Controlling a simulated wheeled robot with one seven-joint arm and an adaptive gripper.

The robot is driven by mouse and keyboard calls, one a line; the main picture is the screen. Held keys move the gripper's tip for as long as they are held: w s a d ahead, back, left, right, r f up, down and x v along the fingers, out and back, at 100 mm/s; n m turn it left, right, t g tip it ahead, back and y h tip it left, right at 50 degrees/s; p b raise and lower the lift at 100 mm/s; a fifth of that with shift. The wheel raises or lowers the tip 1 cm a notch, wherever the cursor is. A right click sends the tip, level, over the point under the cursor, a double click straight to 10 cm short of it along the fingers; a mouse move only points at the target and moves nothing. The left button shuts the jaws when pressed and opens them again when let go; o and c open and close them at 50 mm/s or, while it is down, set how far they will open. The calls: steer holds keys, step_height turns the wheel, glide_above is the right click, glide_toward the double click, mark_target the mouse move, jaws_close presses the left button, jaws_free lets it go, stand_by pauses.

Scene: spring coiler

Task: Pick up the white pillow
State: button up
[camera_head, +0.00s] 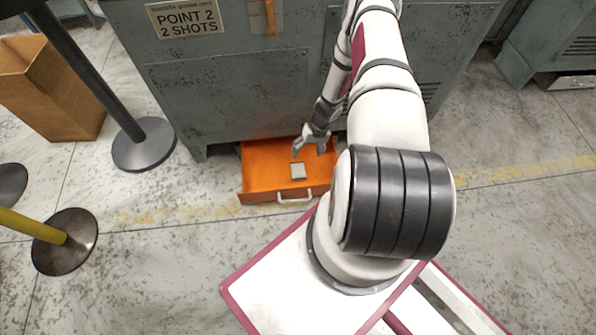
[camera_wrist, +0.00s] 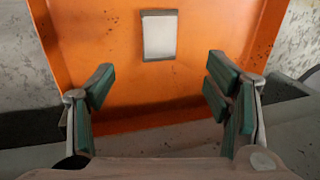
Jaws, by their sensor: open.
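The white pillow (camera_head: 298,170) is a small, pale, flat rectangle lying on the floor of an open orange drawer (camera_head: 262,180). In the wrist view the pillow (camera_wrist: 159,36) lies at top centre on the orange drawer floor (camera_wrist: 105,60), ahead of the fingers and apart from them. My gripper (camera_head: 308,150) is over the drawer, just above the pillow in the head view. In the wrist view my gripper (camera_wrist: 160,92) has its green-padded fingers wide apart with nothing between them.
The drawer juts from the base of a grey-green cabinet (camera_head: 235,95) and has a pale front handle (camera_head: 295,197). A cardboard box (camera_head: 60,100), a black post base (camera_head: 144,145) and a yellow post (camera_head: 30,228) stand to the left.

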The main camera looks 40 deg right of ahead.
mark_target(299, 169)
steer(key=b+x, duration=0.6)
steer(key=x, duration=0.7)
steer(key=shift+f, duration=0.1)
steer(key=c, duration=1.2)
steer(key=shift+c, duration=0.2)
